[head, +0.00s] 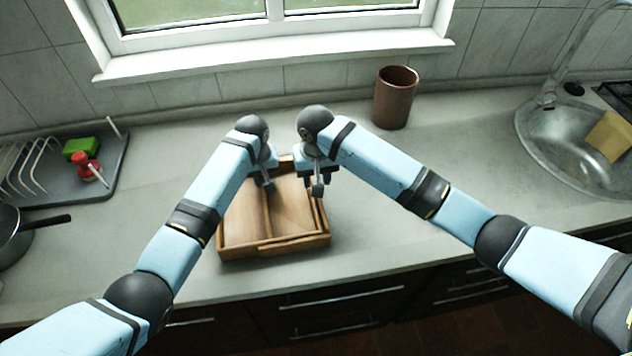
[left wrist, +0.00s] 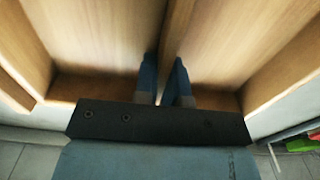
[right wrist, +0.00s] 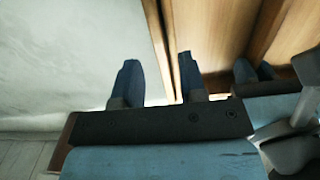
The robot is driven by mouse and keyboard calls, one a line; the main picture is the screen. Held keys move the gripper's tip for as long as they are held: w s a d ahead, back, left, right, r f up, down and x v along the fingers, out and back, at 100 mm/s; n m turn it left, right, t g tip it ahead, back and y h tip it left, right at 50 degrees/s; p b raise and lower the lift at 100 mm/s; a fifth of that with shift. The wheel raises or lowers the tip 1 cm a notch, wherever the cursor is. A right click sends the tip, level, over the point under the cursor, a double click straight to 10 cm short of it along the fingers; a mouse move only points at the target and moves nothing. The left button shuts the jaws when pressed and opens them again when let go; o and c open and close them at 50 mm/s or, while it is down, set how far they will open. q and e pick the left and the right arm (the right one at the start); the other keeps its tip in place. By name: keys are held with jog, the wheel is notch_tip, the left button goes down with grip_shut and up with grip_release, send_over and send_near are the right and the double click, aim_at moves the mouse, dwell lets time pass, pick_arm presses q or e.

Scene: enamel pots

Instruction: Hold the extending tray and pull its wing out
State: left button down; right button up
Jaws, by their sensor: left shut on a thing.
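The wooden extending tray (head: 275,250) lies on the grey counter with its long side walls running away from me. A divider (left wrist: 177,28) runs down its middle. My left gripper (head: 269,187) is over the tray's far part, its fingers closed on the divider from both sides. My right gripper (head: 318,189) is at the tray's right side. In the right wrist view its fingers are apart, one outside and one inside the right wall (right wrist: 157,45), with gaps between. The tray's far end is partly hidden by my grippers.
A brown cup (head: 395,98) stands behind the tray to the right. A sink (head: 535,135) is at the far right. A dish rack (head: 110,165) with a green sponge (head: 80,149) and a pan (head: 15,225) are at the left. The counter right of the tray is clear.

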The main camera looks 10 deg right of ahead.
jog(key=shift+f, duration=1.25)
grip_shut()
jog(key=d, duration=1.2)
jog(key=shift+w+d, duration=0.25)
jog(key=shift+d, duration=0.1)
grip_release()
jog(key=shift+r, duration=0.1)
